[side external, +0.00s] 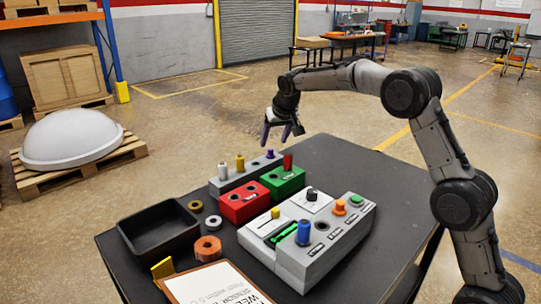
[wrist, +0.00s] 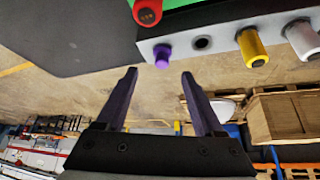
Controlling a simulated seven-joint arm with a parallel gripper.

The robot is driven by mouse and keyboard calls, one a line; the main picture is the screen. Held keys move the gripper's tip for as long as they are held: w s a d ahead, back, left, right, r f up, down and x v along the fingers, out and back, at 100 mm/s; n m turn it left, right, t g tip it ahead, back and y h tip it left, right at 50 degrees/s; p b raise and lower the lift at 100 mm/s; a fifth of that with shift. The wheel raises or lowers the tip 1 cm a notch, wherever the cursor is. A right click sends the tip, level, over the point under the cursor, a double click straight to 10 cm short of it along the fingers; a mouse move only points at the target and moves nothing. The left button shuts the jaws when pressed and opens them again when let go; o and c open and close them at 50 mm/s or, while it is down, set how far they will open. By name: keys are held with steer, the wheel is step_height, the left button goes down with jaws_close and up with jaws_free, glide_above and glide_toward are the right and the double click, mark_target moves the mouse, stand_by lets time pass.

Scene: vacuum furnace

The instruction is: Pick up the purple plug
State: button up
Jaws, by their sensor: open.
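The purple plug (side external: 270,153) stands upright at the right end of a grey rack (side external: 224,184) at the back of the table. In the wrist view the purple plug (wrist: 162,57) shows near the rack's end, between the lines of my fingertips. My gripper (side external: 276,139) is above the rack with its fingers apart and pointing down. In the wrist view my gripper (wrist: 160,73) is open with nothing held, and the plug lies just beyond the fingertips. The exact gap to the plug is hard to tell.
The rack also holds a yellow plug (wrist: 252,47) and a silver plug (wrist: 303,39), with an empty hole (wrist: 201,43) beside the purple one. A red plug (side external: 288,162) stands in a green block (side external: 283,184) close by. A red block (side external: 244,203) and grey control panel (side external: 310,246) stand nearer.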

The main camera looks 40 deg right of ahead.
mark_target(271, 149)
steer(key=x, duration=0.4)
steer(key=shift+s+a+f, duration=0.1)
steer(key=shift+a+f, duration=0.05)
steer(key=shift+f, duration=0.1)
jaws_close()
